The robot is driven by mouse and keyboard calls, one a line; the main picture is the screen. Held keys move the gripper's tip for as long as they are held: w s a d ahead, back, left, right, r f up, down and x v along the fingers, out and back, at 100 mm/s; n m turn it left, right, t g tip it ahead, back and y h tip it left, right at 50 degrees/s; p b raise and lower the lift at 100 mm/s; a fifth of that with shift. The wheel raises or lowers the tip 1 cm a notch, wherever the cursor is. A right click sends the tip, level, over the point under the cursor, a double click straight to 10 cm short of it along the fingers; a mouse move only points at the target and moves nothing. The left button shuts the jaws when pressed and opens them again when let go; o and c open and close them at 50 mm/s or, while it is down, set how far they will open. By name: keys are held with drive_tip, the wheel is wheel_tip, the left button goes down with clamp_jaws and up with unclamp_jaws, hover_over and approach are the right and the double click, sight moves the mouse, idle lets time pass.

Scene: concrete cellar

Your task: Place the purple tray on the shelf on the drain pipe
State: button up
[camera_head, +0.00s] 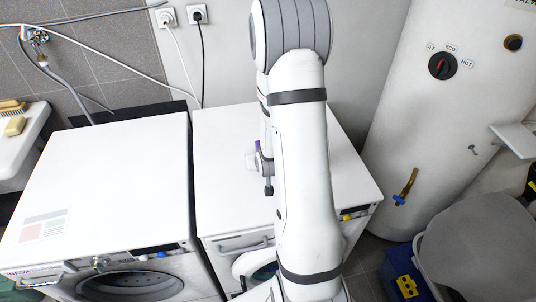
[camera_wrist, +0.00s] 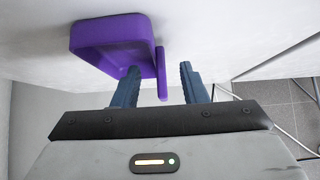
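The purple tray (camera_wrist: 108,32) shows in the wrist view at the upper left, against a white surface. A thin purple strip (camera_wrist: 161,73), apparently its near edge, lies between the two fingers of my gripper (camera_wrist: 159,78). The fingers are apart, with a gap visible beside the strip. The left finger overlaps the tray in the picture; I cannot tell whether it touches. In the head view my gripper (camera_head: 265,170) is over the right white machine, and only a sliver of purple (camera_head: 257,147) shows beside it. My arm hides the rest. I cannot identify the drain pipe or its shelf with certainty.
Two white front-loading machines (camera_head: 105,180) (camera_head: 222,130) stand side by side. A white boiler (camera_head: 425,110) stands at the right, with a small white ledge (camera_head: 515,140) near it. A grey bin lid (camera_head: 480,245) and blue box (camera_head: 405,275) are at lower right. The left machine's top is mostly clear.

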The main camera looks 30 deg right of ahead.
drive_tip(key=shift+w+d+f+p, duration=0.25)
drive_tip(key=shift+w+p, duration=0.15)
drive_tip(key=shift+w, duration=0.15)
drive_tip(key=shift+p+x, duration=0.55)
drive_tip(key=shift+x, duration=1.4)
drive_tip(key=shift+w+r, duration=0.15)
drive_tip(key=shift+c, duration=0.2)
clamp_jaws()
